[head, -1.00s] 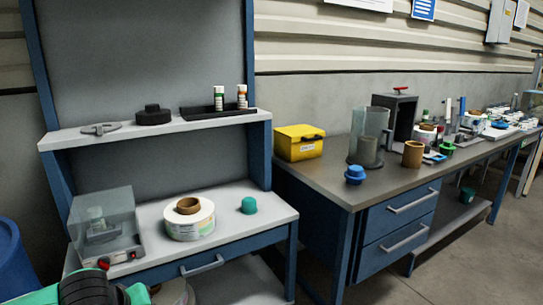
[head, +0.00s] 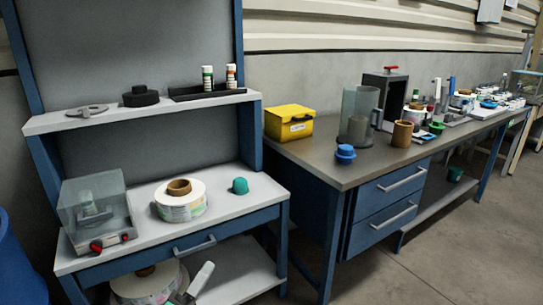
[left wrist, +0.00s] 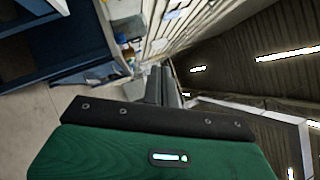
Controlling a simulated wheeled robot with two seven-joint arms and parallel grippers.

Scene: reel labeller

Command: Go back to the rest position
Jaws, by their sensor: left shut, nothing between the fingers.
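My left gripper (head: 203,271) shows at the bottom of the head view, in front of the workbench's lower shelf. Its grey fingers point up, with a bit of teal arm below them. In the left wrist view the two dark fingers (left wrist: 163,86) lie together, with nothing seen between them. The gripper appears clear of the bench. My right gripper is not in view.
The left workbench (head: 235,205) holds a clear-covered device (head: 95,205), a label reel (head: 180,208) and a green cap (head: 240,186). Another reel (head: 150,290) is below. The right bench (head: 300,160) holds a yellow box (head: 289,122). Floor at right is open.

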